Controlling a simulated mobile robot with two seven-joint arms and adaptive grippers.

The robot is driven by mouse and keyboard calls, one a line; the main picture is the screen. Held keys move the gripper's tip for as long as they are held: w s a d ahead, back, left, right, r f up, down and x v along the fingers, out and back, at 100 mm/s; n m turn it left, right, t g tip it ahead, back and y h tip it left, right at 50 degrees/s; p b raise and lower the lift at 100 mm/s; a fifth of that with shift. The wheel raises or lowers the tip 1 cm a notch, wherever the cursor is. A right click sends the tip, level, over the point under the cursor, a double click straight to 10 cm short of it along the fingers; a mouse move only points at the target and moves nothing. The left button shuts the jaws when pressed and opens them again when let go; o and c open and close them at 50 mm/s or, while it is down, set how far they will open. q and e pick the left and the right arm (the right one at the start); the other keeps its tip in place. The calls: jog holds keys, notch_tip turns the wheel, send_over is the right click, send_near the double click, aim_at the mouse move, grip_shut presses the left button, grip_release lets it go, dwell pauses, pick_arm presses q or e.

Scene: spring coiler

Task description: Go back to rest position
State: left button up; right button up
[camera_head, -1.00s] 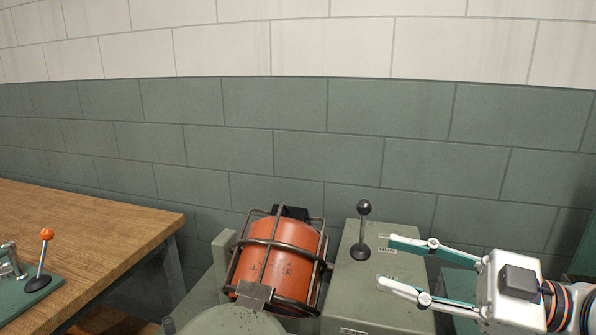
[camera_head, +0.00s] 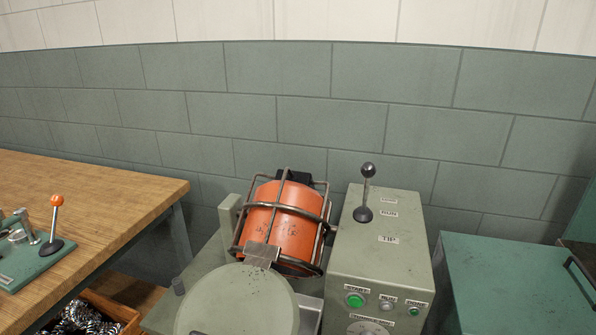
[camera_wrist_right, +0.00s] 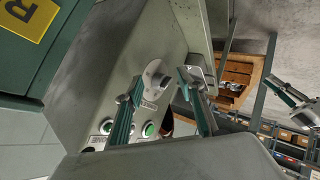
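My right gripper (camera_wrist_right: 160,82) shows in the right wrist view with its two green-and-grey fingers spread apart and nothing between them. Beyond its fingers is the front of the grey-green control box, with its knob (camera_wrist_right: 156,74) and green button (camera_wrist_right: 149,130). Part of what looks like my left gripper (camera_wrist_right: 288,92) shows at the right edge of that view; its finger opening is unclear. Neither gripper is in the head view. There the control box (camera_head: 378,262) carries an upright black-knobbed lever (camera_head: 367,190), apart from any gripper.
An orange drum (camera_head: 285,222) in a wire cage sits left of the control box. A wooden table (camera_head: 95,205) with an orange-knobbed lever (camera_head: 55,222) is at left. A green cabinet (camera_head: 505,275) stands at right. A wooden crate (camera_head: 118,308) is low left.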

jog(key=s+d+f+m+g+h, duration=0.2)
jog(key=s+d+f+m+h, duration=0.15)
jog(key=s+d+h, duration=0.35)
jog(key=s+d+f+m+g+h, duration=0.1)
jog(key=s+d+f+m+h, duration=0.3)
jog(key=d, duration=0.5)
pick_arm(q)
jog(key=p, duration=0.1)
jog(key=r+p, duration=0.1)
jog(key=shift+s+d+r+p, duration=0.15)
jog(key=shift+s+d+p, duration=0.1)
jog(key=shift+s+p, duration=0.15)
pick_arm(e)
jog(key=a+f+t+y, duration=0.2)
jog(key=a+f+y, duration=0.2)
jog(key=a, duration=0.4)
jog(key=w+a+f+m+t+y, duration=0.1)
jog(key=a+f+t+y, duration=0.1)
jog(key=a+f+y, duration=0.2)
jog(key=a+f, duration=0.2)
jog(key=a, duration=0.2)
jog(key=shift+w+a+f+y, duration=0.15)
jog(key=shift+a+f+y, duration=0.05)
jog(key=shift+y, duration=0.1)
pick_arm(q)
jog(key=shift+w+r, duration=0.15)
jog(key=shift+r, duration=0.15)
jog(key=shift+f, duration=0.15)
